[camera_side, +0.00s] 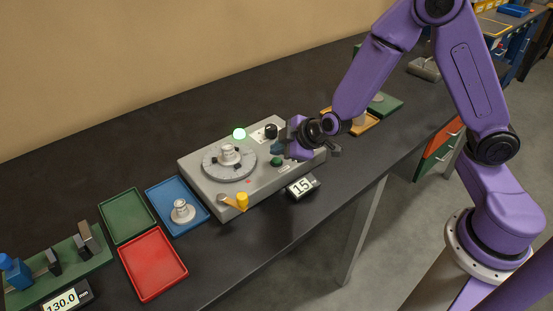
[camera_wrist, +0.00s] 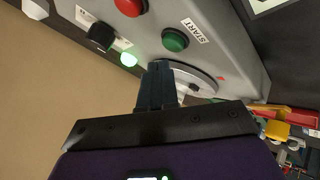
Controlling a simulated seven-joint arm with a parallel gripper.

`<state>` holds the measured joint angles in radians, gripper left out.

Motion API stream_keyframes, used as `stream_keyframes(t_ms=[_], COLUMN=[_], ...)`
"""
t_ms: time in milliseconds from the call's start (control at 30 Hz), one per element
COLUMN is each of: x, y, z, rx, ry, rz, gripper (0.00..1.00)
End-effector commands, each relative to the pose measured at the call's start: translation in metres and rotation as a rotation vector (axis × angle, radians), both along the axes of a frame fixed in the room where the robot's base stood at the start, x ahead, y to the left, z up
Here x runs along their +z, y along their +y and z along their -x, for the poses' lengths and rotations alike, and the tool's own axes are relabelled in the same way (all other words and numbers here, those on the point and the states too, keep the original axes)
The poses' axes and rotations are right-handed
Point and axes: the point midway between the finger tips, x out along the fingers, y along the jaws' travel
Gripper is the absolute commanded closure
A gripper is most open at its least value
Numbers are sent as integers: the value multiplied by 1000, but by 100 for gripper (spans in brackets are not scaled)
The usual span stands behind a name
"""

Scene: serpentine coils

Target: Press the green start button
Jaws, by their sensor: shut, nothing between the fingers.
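The green start button (camera_side: 277,162) is on the top of a grey machine (camera_side: 200,181), at its right front part. In the wrist view the button (camera_wrist: 174,40) is a round green cap beside a START label (camera_wrist: 195,31). My gripper (camera_side: 277,148) is shut and empty, over the right part of the machine. In the wrist view its dark fingertips (camera_wrist: 160,66) show just below the button in the picture, with a small gap between them. Whether the fingertips are at the button's height is hard to tell.
A red button (camera_wrist: 131,6), a black knob (camera_wrist: 102,35) and a lit green lamp (camera_wrist: 128,59) are near the start button. The machine carries a round dial (camera_side: 215,170) and a yellow knob (camera_side: 242,200). A display reading 15 (camera_side: 301,187) stands in front. Blue (camera_side: 165,189), green and red trays lie left.

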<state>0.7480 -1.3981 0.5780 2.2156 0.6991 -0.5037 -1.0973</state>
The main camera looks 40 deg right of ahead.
Motion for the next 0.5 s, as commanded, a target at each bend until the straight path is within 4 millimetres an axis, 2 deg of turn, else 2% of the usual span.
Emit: stream_keyframes(t_ms=[167,500], x=[6,36], y=[0,0], z=[-1,-1], rx=[-1,-1], ry=[-1,-4], rz=[-1,-2], gripper=[100,100])
